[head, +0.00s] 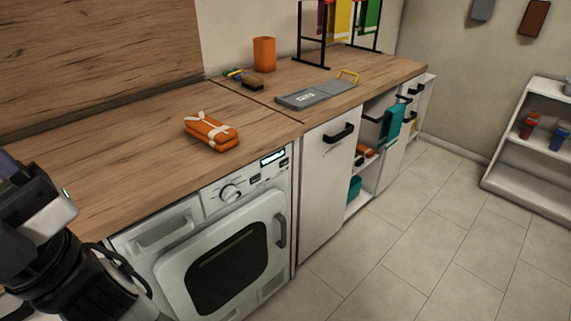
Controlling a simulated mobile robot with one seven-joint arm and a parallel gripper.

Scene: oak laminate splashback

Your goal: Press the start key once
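A white front-loading washing machine (208,212) stands under the wooden counter, its dark-windowed door (228,268) looking shut. Its control panel has a round dial (231,192), a lit display (273,158) and small dark keys (256,178) to the right of the dial. The key labels are too small to read, so I cannot tell which is the start key. Part of my arm shows at the lower left, left of the machine and apart from the panel. My gripper's fingers do not show.
On the counter (110,150) lie an orange strapped bundle (211,132), an orange cup (264,54), a brush (252,83) and a grey board (316,93). A white cabinet door (325,190) is right of the machine. A white shelf (528,185) stands far right. The tiled floor between is clear.

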